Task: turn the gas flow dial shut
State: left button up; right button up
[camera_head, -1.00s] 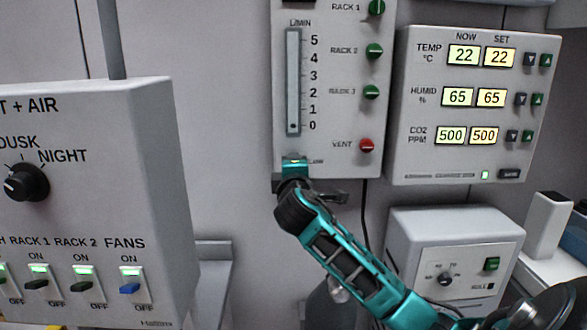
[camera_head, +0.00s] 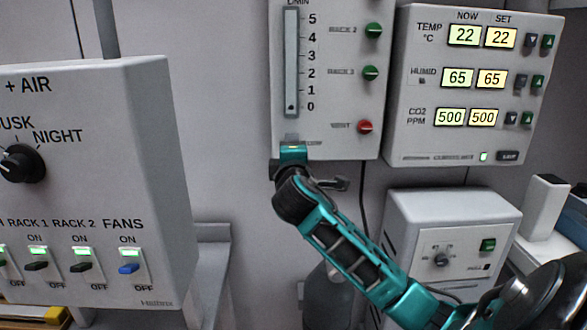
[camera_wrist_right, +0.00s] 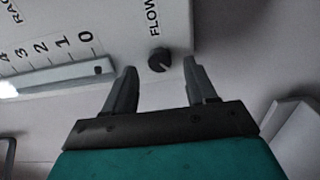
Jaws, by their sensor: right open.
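The gas flow dial (camera_wrist_right: 159,60) is a small dark round knob beside the FLOW label on the white gas panel (camera_head: 345,149). In the right wrist view it sits between the tips of my right gripper (camera_wrist_right: 160,70), with a gap to each finger. My right gripper (camera_head: 292,148) is open at the panel's lower edge in the head view, where it hides the dial. The flow tube (camera_head: 291,70) above has its dark float near 0. My left gripper is not in view.
A red vent knob (camera_head: 365,127) and green rack knobs (camera_head: 371,73) are on the same panel. A light-and-air switch box (camera_head: 165,180) juts out at left. A climate display box (camera_head: 405,140) hangs at right, with a dial box (camera_head: 402,215) below it.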

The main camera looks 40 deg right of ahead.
jog(key=v, duration=1)
jog(key=shift+s+a, duration=0.2)
